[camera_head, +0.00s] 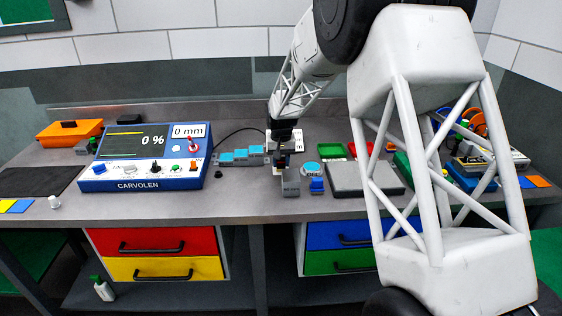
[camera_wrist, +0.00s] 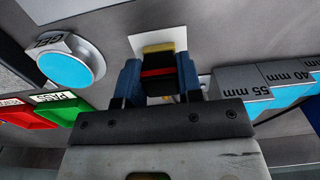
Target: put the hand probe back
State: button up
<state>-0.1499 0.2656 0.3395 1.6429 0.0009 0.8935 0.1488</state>
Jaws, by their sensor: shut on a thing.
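The hand probe (camera_wrist: 158,72) is a dark block with a red band and a yellow part at its far end. It sits between the blue fingers of my gripper (camera_wrist: 160,78), which is shut on it. In the head view my gripper (camera_head: 282,161) points down over the bench, right of the blue CARVOLEN console (camera_head: 143,183). The probe is small and mostly hidden there. A small grey block (camera_head: 291,183) stands just below and in front of the gripper; I cannot tell whether the probe touches it.
The stepped block (camera_head: 240,157) with blue tops is left of my gripper. A gel pot (camera_head: 312,168) and a small blue item (camera_head: 317,186) are right of it. A grey slab (camera_head: 345,180), a green tray (camera_head: 331,151) and a red tray (camera_head: 358,149) lie further right. A black cable (camera_head: 233,132) runs behind.

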jog(key=shift+f, duration=0.1)
jog(key=o, duration=1)
notch_tip(320, 180, up, 12)
dwell(0.4)
dwell(0.6)
